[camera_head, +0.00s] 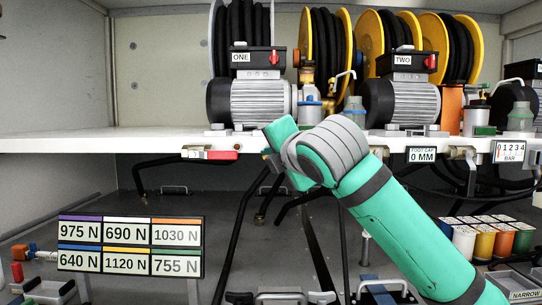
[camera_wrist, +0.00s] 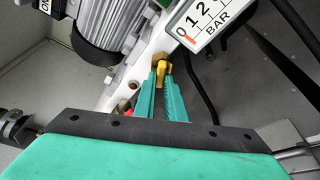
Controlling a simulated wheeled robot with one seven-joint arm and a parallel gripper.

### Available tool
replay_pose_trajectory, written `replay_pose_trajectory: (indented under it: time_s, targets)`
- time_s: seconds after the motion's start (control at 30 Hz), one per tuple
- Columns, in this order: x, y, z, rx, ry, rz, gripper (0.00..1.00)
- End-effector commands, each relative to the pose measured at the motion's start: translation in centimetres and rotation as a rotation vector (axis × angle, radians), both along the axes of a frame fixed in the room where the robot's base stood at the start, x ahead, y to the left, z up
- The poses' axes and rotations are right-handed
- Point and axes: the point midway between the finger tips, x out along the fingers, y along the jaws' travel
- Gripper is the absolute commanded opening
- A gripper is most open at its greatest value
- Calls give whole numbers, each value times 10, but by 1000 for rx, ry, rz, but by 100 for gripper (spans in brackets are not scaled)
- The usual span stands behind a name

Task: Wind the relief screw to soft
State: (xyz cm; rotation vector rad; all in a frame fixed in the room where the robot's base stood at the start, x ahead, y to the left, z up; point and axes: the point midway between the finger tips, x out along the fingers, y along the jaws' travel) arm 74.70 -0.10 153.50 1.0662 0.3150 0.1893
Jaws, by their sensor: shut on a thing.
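A small yellow screw (camera_wrist: 161,67) shows between my gripper's fingertips (camera_wrist: 160,80) in the wrist view. I take it for the relief screw. My gripper is shut on it. A brass-coloured block (camera_wrist: 182,59) sits just beyond it at the white shelf edge. In the head view my wrist and arm hide the fingers, the screw and this gauge. I cannot see any soft marking.
Motor ONE (camera_head: 260,100) and motor TWO (camera_head: 402,102) stand on the white shelf (camera_head: 100,143) with hose reels behind. A red-handled lever (camera_head: 222,155) and another BAR gauge (camera_head: 509,151) are on the shelf edge. Dark hoses hang below. A force-label board (camera_head: 131,246) stands at lower left.

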Motion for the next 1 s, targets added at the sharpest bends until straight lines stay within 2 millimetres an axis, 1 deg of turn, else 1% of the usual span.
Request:
replay_pose_trajectory:
  time_s: [0.1,0.2,0.5,0.77,1.0]
  targets:
    - [0,0,0,-114,2,0,0]
    - [0,0,-1,-172,3,-1,0]
    - [0,0,-1,-189,2,0,0]
    - [0,0,-1,-404,3,-2,0]
    - [0,0,-1,-425,3,-1,0]
